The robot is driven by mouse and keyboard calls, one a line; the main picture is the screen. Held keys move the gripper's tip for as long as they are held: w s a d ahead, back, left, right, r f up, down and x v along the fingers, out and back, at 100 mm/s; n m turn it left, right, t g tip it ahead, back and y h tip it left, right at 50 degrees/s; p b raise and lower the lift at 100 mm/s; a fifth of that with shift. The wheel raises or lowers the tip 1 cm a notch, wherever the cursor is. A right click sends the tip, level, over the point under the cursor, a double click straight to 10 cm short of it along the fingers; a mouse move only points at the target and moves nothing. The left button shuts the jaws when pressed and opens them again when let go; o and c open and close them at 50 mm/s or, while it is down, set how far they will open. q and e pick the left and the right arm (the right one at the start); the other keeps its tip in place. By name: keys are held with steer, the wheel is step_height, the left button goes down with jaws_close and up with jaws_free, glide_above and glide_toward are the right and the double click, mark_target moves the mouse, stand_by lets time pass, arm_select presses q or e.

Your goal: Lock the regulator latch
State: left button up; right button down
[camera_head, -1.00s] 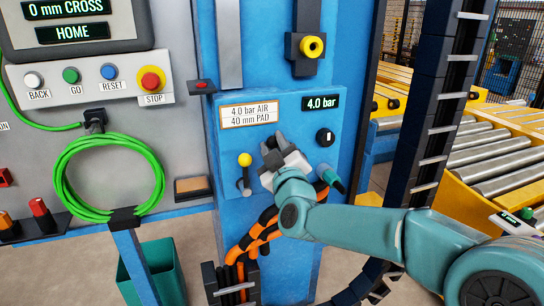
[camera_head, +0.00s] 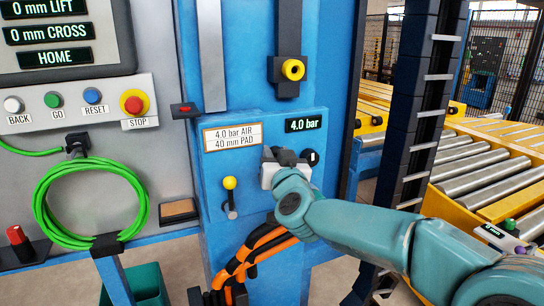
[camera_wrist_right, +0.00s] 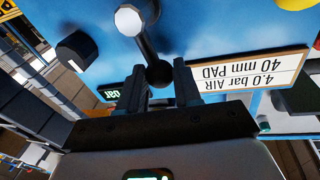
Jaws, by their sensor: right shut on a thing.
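The blue panel (camera_head: 212,195) carries a white label (camera_head: 233,137), a 4.0 bar display (camera_head: 306,124) and a black knob (camera_head: 311,157). The lever runs to a pale round pivot (camera_wrist_right: 130,19). In the head view my gripper hides the lever. My left gripper is out of view.
A yellow-balled lever (camera_head: 230,183) sits left of my right gripper. A yellow ring fitting (camera_head: 293,69) is above. Orange and black hoses (camera_head: 252,257) hang below.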

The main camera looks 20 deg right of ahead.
steer(key=shift+d+r+m, duration=0.1)
steer(key=shift+d+m, duration=0.2)
steer(key=shift+m, duration=0.2)
steer(key=c, duration=0.8)
jaws_free()
steer(key=shift+s, duration=0.1)
steer(key=s+a, duration=0.1)
steer(key=s, duration=0.4)
steer(key=s+a+b, duration=0.1)
steer(key=s, duration=0.4)
steer(key=s+b, duration=0.1)
steer(key=s, duration=0.5)
steer(key=shift+a+f, duration=0.4)
